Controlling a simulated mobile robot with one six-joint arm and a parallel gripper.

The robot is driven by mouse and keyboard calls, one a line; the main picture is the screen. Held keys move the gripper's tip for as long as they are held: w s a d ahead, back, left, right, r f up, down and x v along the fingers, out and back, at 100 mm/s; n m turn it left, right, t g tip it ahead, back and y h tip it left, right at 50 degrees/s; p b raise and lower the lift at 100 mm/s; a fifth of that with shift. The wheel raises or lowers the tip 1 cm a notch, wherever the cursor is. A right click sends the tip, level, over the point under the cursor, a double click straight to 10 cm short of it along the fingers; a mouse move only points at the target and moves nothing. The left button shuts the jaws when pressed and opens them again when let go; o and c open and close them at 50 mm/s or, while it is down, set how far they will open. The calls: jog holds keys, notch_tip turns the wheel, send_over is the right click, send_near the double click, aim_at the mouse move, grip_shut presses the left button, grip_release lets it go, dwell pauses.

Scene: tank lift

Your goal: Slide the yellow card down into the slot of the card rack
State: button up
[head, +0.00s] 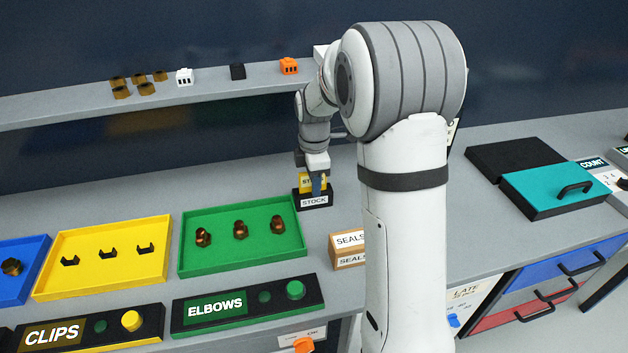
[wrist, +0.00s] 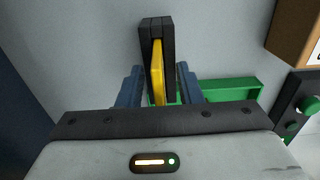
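The yellow card (head: 305,183) stands upright at the small black card rack (head: 313,201) marked STOCK, its upper part showing above the rack. In the wrist view the card (wrist: 157,72) is seen edge-on, with its lower part between the dark walls of the rack (wrist: 146,50). My gripper (head: 316,186) is at the rack from above. In the wrist view its two blue fingers (wrist: 159,88) stand apart on either side of the card, with a visible gap to it. How deep the card sits is hard to tell.
A green tray (head: 190,262) with elbow fittings and a yellow tray (head: 75,283) with clips lie to the left. A SEALS box (head: 347,250) stands in front of the rack, to the right. A shelf (head: 215,88) with small parts runs behind.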

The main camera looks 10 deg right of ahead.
notch_tip(320, 180, up, 7)
jog(key=shift+r, duration=0.4)
dwell(0.4)
jog(key=s+a+m+t, duration=0.1)
jog(key=s+m+t, duration=0.1)
jog(key=s+m, duration=1.5)
jog(key=s, duration=0.8)
jog(key=shift+s+m+t, duration=0.4)
jog(key=shift+r, duration=0.1)
